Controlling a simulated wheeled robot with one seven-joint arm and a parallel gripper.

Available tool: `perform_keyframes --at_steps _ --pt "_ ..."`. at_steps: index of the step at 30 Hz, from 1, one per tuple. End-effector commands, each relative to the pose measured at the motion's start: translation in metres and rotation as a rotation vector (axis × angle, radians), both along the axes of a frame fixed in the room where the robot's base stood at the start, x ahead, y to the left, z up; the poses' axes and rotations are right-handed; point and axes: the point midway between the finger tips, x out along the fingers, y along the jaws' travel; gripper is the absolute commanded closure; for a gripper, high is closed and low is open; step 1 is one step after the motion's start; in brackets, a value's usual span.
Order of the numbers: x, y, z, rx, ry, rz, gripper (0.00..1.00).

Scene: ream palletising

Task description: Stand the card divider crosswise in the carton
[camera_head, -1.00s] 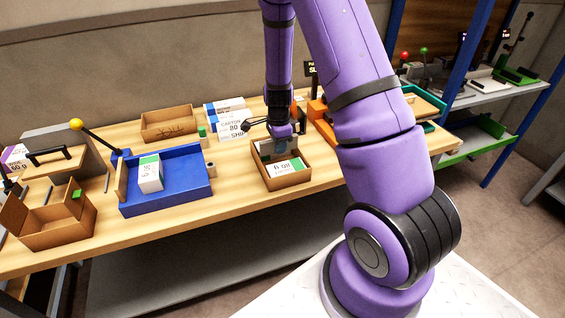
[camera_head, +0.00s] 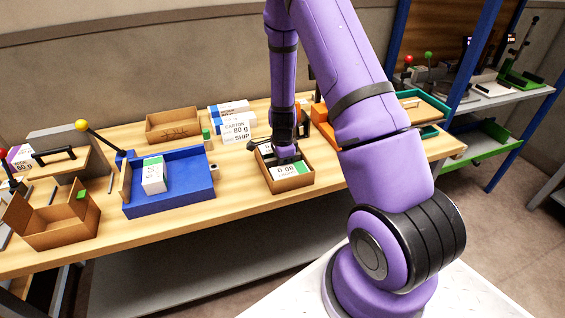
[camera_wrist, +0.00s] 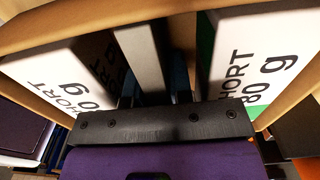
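The carton (camera_head: 296,184) is an open brown box on the bench, below my arm in the head view. White reams with printed labels lie in it; the front one (camera_head: 289,170) shows clearly. My gripper (camera_head: 286,155) points down into the carton. In the wrist view, one ream (camera_wrist: 70,78) is at the left of my gripper and another (camera_wrist: 252,58) at the right. My fingertips are mostly hidden.
A blue tray (camera_head: 190,197) with one ream stands left of the carton. An open-flapped box (camera_head: 60,225) is at far left. Orange equipment (camera_head: 322,120) stands close right of the carton.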

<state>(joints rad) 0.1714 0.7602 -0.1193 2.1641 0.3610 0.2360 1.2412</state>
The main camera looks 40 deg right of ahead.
Motion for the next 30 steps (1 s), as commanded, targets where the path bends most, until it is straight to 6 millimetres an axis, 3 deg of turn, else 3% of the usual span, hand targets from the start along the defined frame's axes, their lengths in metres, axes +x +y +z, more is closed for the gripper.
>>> perform_keyframes --at_steps 1,3,14,30 --pt "0.000 0.000 0.000 0.000 -0.001 0.000 0.68" --pt "0.000 0.000 0.000 0.000 0.000 0.000 0.58" --pt "0.001 0.000 0.006 -0.001 -0.002 0.001 0.58" --pt "0.001 0.001 0.096 -0.001 -0.003 0.001 0.58"
